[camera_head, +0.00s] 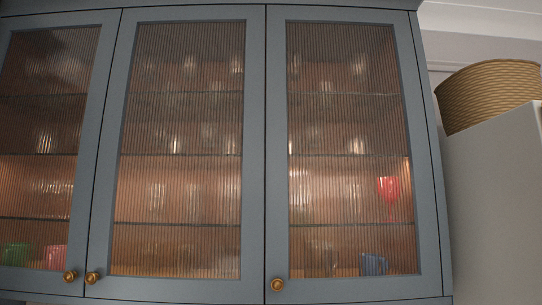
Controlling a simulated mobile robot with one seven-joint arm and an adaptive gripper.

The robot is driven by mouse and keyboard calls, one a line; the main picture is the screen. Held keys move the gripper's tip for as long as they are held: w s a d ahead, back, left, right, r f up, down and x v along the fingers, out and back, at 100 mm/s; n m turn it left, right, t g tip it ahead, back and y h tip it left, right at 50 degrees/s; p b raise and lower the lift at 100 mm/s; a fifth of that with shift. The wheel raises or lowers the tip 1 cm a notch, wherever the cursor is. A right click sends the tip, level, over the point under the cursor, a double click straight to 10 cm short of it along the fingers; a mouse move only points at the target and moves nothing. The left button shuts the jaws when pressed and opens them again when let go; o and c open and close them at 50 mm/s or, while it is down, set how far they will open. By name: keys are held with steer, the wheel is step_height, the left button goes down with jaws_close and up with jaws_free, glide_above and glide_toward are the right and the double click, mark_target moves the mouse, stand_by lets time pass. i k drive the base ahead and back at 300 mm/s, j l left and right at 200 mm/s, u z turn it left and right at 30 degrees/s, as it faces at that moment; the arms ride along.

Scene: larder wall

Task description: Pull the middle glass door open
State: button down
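The middle glass door (257,150) is a blue-grey frame around ribbed glass, in the centre-left of the head view. It looks shut, flush with the doors on both sides. Its round brass knob (93,278) sits at its lower left corner. Glassware on several shelves shows blurred through the ribbed pane (182,150). My gripper is not in view, so its state and its place relative to the door are hidden.
The left door (105,80) has a brass knob (70,276) close beside the middle door's knob. The right door (276,150) has its knob (278,284) at lower left. A woven basket (490,92) sits on a grey cabinet (495,200) at right.

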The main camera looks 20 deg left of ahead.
mark_target(177, 215)
steer(key=j+u, duration=0.1)
steer(key=u, duration=1.55)
